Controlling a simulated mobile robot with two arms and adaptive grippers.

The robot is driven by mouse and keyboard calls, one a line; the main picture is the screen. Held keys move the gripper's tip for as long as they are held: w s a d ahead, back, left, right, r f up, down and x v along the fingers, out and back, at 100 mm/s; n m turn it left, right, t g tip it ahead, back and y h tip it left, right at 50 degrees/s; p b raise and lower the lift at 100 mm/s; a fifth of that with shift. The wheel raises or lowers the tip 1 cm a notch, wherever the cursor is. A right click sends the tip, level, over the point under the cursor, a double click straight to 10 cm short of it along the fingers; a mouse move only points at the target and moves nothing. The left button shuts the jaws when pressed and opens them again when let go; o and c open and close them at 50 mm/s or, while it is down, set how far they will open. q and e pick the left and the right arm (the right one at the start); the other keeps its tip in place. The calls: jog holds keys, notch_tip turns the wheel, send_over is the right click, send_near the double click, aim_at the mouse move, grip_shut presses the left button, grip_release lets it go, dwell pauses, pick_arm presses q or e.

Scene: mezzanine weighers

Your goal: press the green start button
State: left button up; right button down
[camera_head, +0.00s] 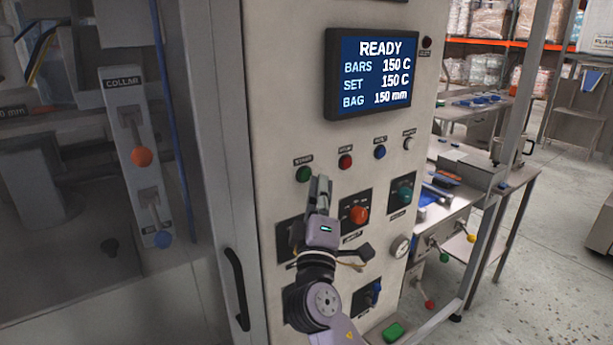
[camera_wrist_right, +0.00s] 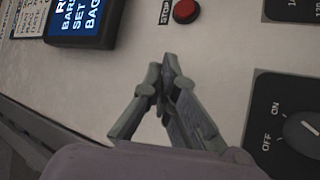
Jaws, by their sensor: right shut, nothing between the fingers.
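The green start button (camera_head: 303,174) is on the cabinet's front panel, at the left end of a row of buttons below the screen. My right gripper (camera_head: 320,183) is shut and empty, its fingertips just right of and slightly below the green button in the head view. I cannot tell whether they touch the panel. In the right wrist view the shut fingertips (camera_wrist_right: 170,62) point at the panel, and the green button does not show there. The red stop button (camera_wrist_right: 186,10) is above them and also shows in the head view (camera_head: 345,161). My left gripper is not in view.
Right of the red button are a blue button (camera_head: 380,152) and a white one (camera_head: 408,143). The screen (camera_head: 370,72) reads READY. An orange knob (camera_head: 358,214) and a teal knob (camera_head: 404,194) sit below. A black door handle (camera_head: 237,288) is at left.

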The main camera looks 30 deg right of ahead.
jog(key=shift+w, duration=0.1)
dwell(0.7)
jog(key=shift+w, duration=0.35)
jog(key=shift+w+b, duration=0.4)
dwell(0.6)
jog(key=shift+s, duration=0.85)
jog(key=s, duration=0.5)
jog(key=shift+d, duration=0.2)
dwell(0.9)
